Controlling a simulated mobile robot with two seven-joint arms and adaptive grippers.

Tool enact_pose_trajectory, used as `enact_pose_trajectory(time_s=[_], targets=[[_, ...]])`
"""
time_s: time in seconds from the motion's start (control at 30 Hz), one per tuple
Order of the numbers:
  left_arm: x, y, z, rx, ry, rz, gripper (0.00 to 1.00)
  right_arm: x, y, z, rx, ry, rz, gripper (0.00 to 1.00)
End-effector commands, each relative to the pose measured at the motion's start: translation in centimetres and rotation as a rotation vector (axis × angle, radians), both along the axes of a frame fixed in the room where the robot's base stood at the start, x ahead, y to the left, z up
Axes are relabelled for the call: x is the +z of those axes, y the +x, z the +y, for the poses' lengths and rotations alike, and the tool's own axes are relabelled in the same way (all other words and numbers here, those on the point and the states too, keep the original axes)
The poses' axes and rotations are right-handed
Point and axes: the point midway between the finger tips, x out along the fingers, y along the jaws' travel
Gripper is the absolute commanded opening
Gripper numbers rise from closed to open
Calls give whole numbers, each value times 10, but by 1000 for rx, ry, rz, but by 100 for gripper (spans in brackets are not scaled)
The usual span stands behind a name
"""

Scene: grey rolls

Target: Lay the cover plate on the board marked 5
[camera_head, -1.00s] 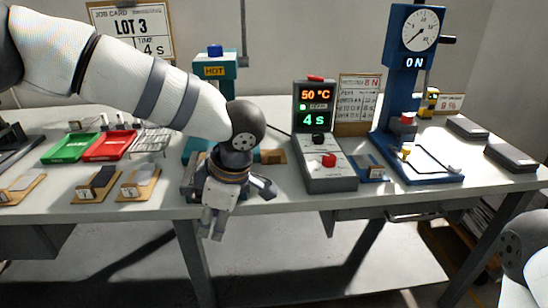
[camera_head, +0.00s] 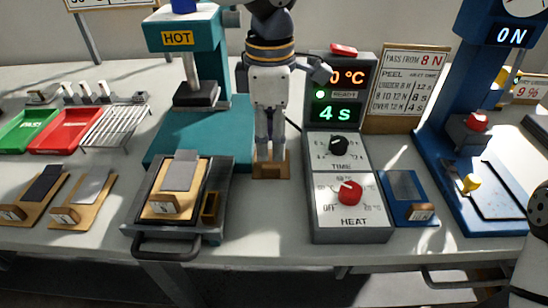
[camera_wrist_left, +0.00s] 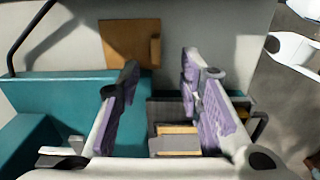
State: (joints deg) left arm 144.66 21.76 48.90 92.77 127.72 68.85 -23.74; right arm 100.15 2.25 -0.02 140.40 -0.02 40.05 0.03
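A brown plate with a raised block (camera_head: 272,166), which looks like the cover plate, lies on the table beside the teal press base; it also shows in the left wrist view (camera_wrist_left: 128,44). My left gripper (camera_head: 270,145) points down over it. In the left wrist view its fingers (camera_wrist_left: 160,68) are apart, with nothing held between them. A wooden board with a grey strip (camera_head: 175,188) rests on the press's dark sliding tray (camera_head: 132,215). Two similar boards (camera_head: 38,196) (camera_head: 85,196) lie at left. Their label numbers are too small to read. My right gripper is out of view.
The teal hot press (camera_head: 190,50) stands behind the tray. The heat and timer box (camera_head: 345,185) is close on the gripper's right, then a blue board (camera_head: 408,197) and the blue tester (camera_head: 455,150). Green and red trays and a wire rack (camera_head: 115,127) are at left.

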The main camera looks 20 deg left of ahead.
Motion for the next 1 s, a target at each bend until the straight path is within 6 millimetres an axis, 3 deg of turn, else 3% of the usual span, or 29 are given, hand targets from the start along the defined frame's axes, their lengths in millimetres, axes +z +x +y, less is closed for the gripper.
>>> enact_pose_trajectory(time_s=[0.4,0.67,0.8,1.0], targets=[[-68,4,-3,0,2,2,33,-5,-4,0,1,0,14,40],[-72,4,-3,0,1,-2,33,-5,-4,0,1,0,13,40],[-72,4,-3,0,1,-2,2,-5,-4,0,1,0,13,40],[-72,4,-3,0,1,-2,0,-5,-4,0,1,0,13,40]])
